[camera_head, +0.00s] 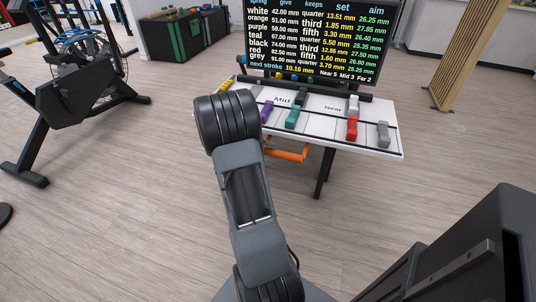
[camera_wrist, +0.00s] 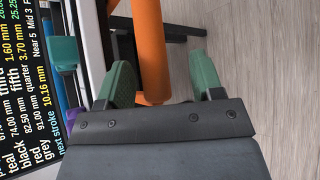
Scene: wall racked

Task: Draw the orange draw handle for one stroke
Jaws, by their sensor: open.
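The orange draw handle (camera_head: 290,154) shows below the front edge of the white table, partly hidden behind my arm. In the wrist view the orange bar (camera_wrist: 149,50) runs down from the top edge between the two green fingers of my gripper (camera_wrist: 165,82). The fingers are apart. The bar is close to the left finger, with a wider gap to the right finger. I cannot tell whether the left finger touches it. My gripper is hidden behind my arm in the head view.
The white table (camera_head: 391,150) carries coloured blocks in slots marked Mid and Near, including teal (camera_head: 292,117), red (camera_head: 351,127) and grey (camera_head: 384,133). A black text board (camera_head: 322,45) stands behind it. An exercise bike (camera_head: 75,75) is at left. Floor in front is clear.

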